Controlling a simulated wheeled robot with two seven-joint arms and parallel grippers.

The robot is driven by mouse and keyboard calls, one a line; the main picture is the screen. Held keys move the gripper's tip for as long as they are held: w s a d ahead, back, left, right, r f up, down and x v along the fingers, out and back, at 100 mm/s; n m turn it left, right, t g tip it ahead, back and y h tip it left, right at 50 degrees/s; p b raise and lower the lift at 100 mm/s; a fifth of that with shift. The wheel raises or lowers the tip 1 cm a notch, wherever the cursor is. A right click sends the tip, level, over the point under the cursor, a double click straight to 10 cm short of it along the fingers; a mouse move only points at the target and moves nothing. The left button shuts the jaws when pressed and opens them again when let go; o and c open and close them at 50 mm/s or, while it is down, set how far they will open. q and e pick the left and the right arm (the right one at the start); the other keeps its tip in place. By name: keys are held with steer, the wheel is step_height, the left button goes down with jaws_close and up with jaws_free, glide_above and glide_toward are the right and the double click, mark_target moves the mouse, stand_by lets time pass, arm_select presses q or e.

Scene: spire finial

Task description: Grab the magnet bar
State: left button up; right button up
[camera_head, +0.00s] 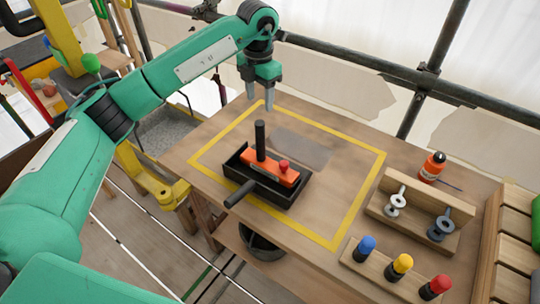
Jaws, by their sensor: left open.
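The magnet bar (268,168) looks like an orange bar with a red knob and an upright black handle. It lies in a black tray (271,195) inside the yellow outline on the wooden table. A second black handle sticks out at the tray's front left. My left gripper (262,93) is open and empty, pointing down, above the table's far edge. It is behind and above the bar, apart from it. My right gripper is not in view.
A wooden rack (418,222) with metal eye bolts and a block with blue, yellow and red knobs (397,268) stand at the right. An orange bottle (432,168) is behind them. Scaffold pipes run behind the table. The outlined area around the tray is clear.

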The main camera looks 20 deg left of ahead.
mark_target(260, 132)
arm_select(q)
steer(key=f+p, duration=0.1)
steer(key=f, duration=0.5)
steer(key=shift+s+f, duration=0.15)
steer(key=shift+s, duration=0.05)
steer(key=shift+f+p, duration=0.7)
steer(key=shift+f, duration=0.6)
step_height(260, 132, down, 3)
steer(key=shift+w+r+p, duration=0.1)
steer(key=shift+r+p, duration=0.05)
steer(key=shift+p, duration=0.35)
steer(key=shift+f, duration=0.55)
steer(key=c, duration=0.9)
jaws_close()
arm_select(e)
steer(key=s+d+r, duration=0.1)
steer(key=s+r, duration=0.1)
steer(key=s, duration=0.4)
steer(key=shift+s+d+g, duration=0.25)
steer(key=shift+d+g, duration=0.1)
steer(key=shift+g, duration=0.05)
